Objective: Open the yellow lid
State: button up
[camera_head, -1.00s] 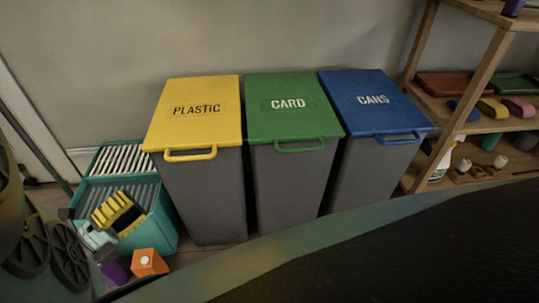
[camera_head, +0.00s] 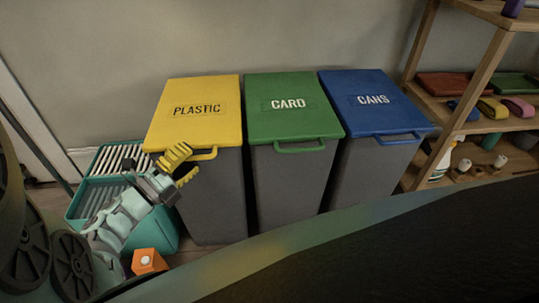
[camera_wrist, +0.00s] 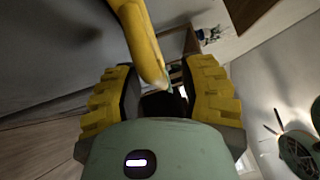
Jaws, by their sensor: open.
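The yellow lid (camera_head: 197,97) marked PLASTIC lies shut on the left grey bin (camera_head: 212,200). Its yellow handle (camera_head: 205,155) sticks out at the front edge. My gripper (camera_head: 188,163) is at the left end of this handle, with its yellow fingers open. In the wrist view a yellow bar (camera_wrist: 138,40), which looks like the handle, comes down between the two ridged fingers of my gripper (camera_wrist: 163,92). I cannot tell whether the fingers touch it.
A green CARD bin (camera_head: 290,105) and a blue CANS bin (camera_head: 372,102) stand close on the right. A teal crate (camera_head: 85,190) is left of the yellow-lidded bin, with an orange box (camera_head: 148,262) in front. A wooden shelf (camera_head: 470,85) stands far right.

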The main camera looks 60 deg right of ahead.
jog(key=shift+d, duration=0.15)
jog(key=shift+o, duration=0.5)
grip_shut()
